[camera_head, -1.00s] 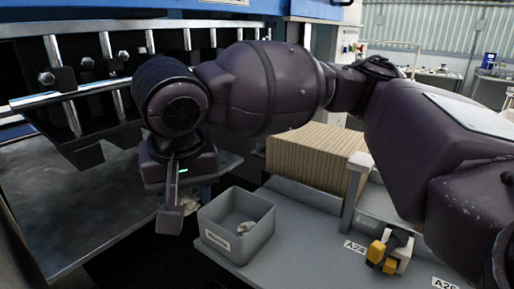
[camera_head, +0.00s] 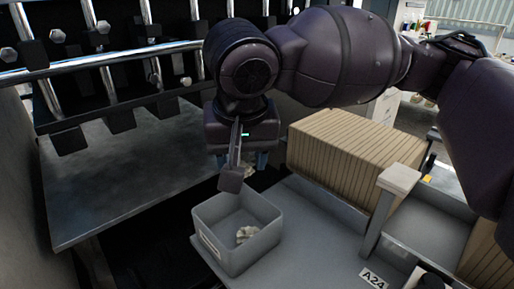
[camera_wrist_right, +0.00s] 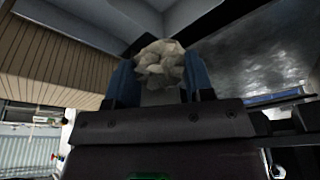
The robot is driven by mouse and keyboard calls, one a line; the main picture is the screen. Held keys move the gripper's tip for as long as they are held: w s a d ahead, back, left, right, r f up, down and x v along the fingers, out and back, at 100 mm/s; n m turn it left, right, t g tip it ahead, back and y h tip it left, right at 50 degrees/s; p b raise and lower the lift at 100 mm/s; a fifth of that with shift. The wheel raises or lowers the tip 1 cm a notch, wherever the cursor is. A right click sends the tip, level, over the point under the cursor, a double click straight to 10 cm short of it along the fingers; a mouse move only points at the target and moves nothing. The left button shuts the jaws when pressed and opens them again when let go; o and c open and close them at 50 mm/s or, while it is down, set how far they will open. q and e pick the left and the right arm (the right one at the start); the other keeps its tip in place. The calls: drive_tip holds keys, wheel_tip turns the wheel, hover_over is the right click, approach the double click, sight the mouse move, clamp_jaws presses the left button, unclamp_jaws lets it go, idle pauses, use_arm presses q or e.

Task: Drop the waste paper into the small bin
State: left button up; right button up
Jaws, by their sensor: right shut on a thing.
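My right gripper (camera_head: 245,166) hangs above and behind the back edge of the small grey bin (camera_head: 209,246) in the head view. It is shut on a crumpled piece of waste paper (camera_wrist_right: 160,66), which shows between the blue fingers in the right wrist view. In the head view the held paper (camera_head: 250,171) is mostly hidden by the gripper. My left gripper is not in view.
The bin stands on a grey surface (camera_head: 318,258) with an A24 label. A stack of brown cardboard (camera_head: 340,152) stands behind it to the right, beside a grey divider. A metal table (camera_head: 110,190) and a machine with rollers (camera_head: 110,62) lie to the left.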

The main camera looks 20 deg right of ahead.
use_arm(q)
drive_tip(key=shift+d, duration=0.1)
use_arm(e)
drive_tip(key=shift+f, duration=0.1)
drive_tip(key=shift+f, duration=0.75)
use_arm(q)
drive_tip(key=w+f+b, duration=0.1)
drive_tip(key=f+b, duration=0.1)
drive_tip(key=b, duration=0.2)
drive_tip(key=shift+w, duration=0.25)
use_arm(e)
wheel_tip(320, 180, down, 4)
drive_tip(key=shift+f, duration=0.2)
drive_tip(key=o, duration=1)
drive_tip(key=shift+c, duration=0.2)
drive_tip(key=shift+r, duration=0.15)
